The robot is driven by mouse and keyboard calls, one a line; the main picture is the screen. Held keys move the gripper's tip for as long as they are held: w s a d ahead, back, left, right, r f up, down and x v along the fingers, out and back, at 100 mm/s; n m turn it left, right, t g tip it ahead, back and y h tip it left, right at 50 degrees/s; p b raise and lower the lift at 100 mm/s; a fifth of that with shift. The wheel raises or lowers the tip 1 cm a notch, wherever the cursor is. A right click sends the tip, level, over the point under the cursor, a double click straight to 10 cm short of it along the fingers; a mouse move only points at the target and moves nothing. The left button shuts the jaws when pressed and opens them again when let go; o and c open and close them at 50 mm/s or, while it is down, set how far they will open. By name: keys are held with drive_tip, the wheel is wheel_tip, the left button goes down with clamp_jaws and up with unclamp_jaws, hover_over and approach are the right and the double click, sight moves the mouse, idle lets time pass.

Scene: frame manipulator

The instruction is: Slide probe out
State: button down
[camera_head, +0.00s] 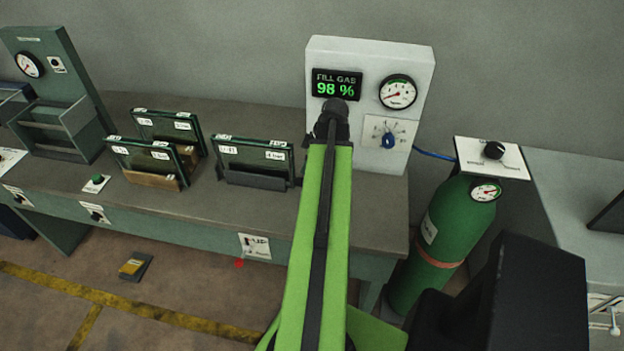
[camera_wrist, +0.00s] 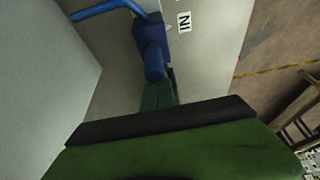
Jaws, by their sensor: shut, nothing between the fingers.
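In the wrist view a blue fitting (camera_wrist: 153,50) with a blue hose (camera_wrist: 108,9) stands beside a small "IN" label (camera_wrist: 184,21) on a pale surface. I cannot tell whether this fitting is the probe. My gripper (camera_wrist: 163,97) is shut, its narrow green and black end pointing at the fitting and overlapping its lower end. I cannot tell whether they touch. In the head view my arm reaches to the white gas cabinet, which reads 98 % (camera_head: 420,65); the gripper is hidden there.
A framed panel (camera_head: 255,160) stands left of my arm, with two more panels (camera_head: 146,163) (camera_head: 166,124) farther left on the bench (camera_head: 300,213). A green gas cylinder (camera_head: 440,235) stands right, with a blue hose (camera_head: 434,155) near its top.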

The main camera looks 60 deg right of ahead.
drive_tip(key=shift+s+d, duration=0.25)
drive_tip(key=shift+s, duration=0.5)
drive_tip(key=shift+s+d, duration=0.25)
drive_tip(key=shift+s, duration=0.55)
drive_tip(key=shift+s+d, duration=0.25)
drive_tip(key=shift+s, duration=0.5)
drive_tip(key=shift+w+a, duration=0.2)
drive_tip(key=shift+w, duration=0.45)
drive_tip(key=shift+w+a, duration=0.2)
drive_tip(key=shift+w, duration=0.4)
drive_tip(key=s+a+p+v, duration=0.1)
drive_tip(key=p+v, duration=0.7)
drive_tip(key=v, duration=0.1)
drive_tip(key=shift+f, duration=0.25)
